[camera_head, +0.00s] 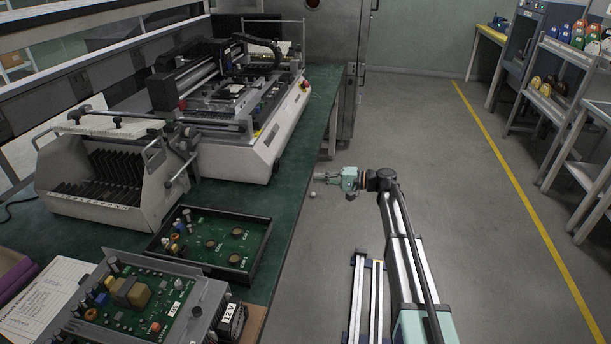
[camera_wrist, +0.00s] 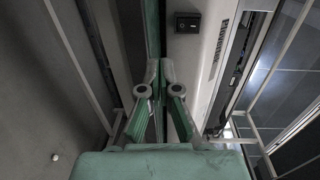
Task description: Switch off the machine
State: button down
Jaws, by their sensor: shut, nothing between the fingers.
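The machine (camera_head: 232,160) is a large white unit with a gantry on top, standing on the green bench. In the wrist view a white machine panel (camera_wrist: 203,60) carries a black rocker switch (camera_wrist: 187,22) and dark lettering. The switch lies ahead of my fingertips and a little to their right, with a visible gap. Its on or off position is too small to tell. My gripper (camera_head: 322,177) is shut and empty, just off the bench's right edge, beside the machine's near end. Its closed fingers also show in the wrist view (camera_wrist: 160,72).
The green bench (camera_head: 312,125) runs along the left. A white slotted rack (camera_head: 70,200), a tray with a circuit board (camera_head: 210,245) and an open power unit (camera_head: 130,300) stand nearer. The floor (camera_head: 440,140) to the right is clear up to the shelves (camera_head: 545,105).

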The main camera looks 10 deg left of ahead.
jog(key=shift+d+f, duration=0.2)
jog(key=shift+d, duration=1)
jog(key=shift+w, duration=0.1)
jog(key=s+d+f+m+h+p, duration=0.1)
jog(key=s+d+f+h, duration=0.3)
jog(key=s+f, duration=0.6)
jog(key=s+d+f+h+p, duration=0.1)
jog(key=s+d+f+h, duration=0.4)
jog(key=f, duration=0.8)
jog(key=s+d+f+g+h+p, duration=0.1)
jog(key=s+d+f+h+p, duration=0.1)
jog(key=s+d+f, duration=0.5)
jog(key=s+d+f+g+h+p, duration=0.1)
jog(key=s+d+f+h, duration=0.15)
jog(key=s, duration=0.95)
jog(key=s+d+g+h+p, duration=0.2)
jog(key=s+d, duration=0.3)
jog(key=s, duration=1)
jog(key=s+d+f+g+h+p, duration=0.1)
jog(key=s+d+p, duration=0.3)
jog(key=s, duration=1.1)
jog(key=shift+d+f+n+g+h, duration=0.25)
jog(key=shift+d+n+g+h, duration=0.15)
jog(key=shift+d+g, duration=0.35)
